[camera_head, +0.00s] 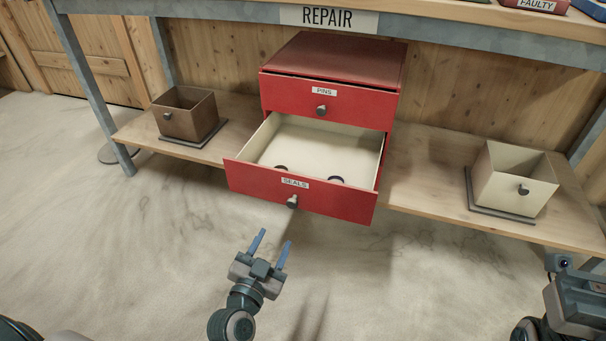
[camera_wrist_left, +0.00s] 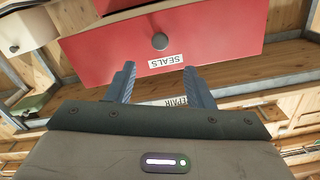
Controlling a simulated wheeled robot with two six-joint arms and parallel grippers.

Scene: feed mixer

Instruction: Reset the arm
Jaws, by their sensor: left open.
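My left gripper (camera_head: 270,248) is open and empty, with its two blue fingers apart. It is in front of and below the open SEALS drawer (camera_head: 300,198) of the red cabinet (camera_head: 335,62), not touching it. In the left wrist view, the open fingers (camera_wrist_left: 158,88) point toward the red SEALS drawer front (camera_wrist_left: 205,35) and its dark knob (camera_wrist_left: 160,41). My right arm shows at the lower right edge of the head view; its fingers are not visible.
The SEALS drawer holds dark round pieces (camera_head: 336,179). The PINS drawer (camera_head: 325,103) above is shut. A brown bin (camera_head: 185,118) and a cream bin (camera_head: 512,185) stand on the wooden shelf (camera_head: 425,170). The workbench with a REPAIR sign (camera_head: 328,17) is above. Floor in front is clear.

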